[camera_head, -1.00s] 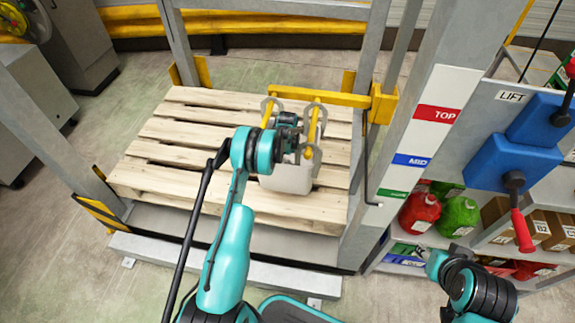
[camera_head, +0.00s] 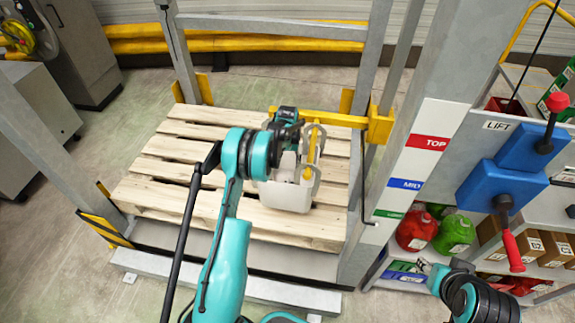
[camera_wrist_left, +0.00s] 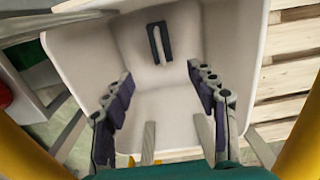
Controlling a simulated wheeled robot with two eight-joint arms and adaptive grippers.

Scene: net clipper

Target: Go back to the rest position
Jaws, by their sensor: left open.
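My left gripper (camera_wrist_left: 160,120) is open in the left wrist view, its two dark-padded fingers spread apart over the mouth of a pale bin (camera_wrist_left: 85,62). Nothing is between the fingers. A small dark slotted piece (camera_wrist_left: 159,42) shows on the bin's inside, beyond the fingertips. In the head view, my left arm reaches over the wooden pallet (camera_head: 170,165) to the white bin (camera_head: 287,194), and its wrist hides part of the bin; the fingertips are hard to make out there. My right arm shows at the lower right, with its fingers not clear.
The yellow bar (camera_head: 345,119) runs above the bin. The lift post with coloured labels (camera_head: 418,150) stands right of the pallet. Left of the pallet, the floor is open.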

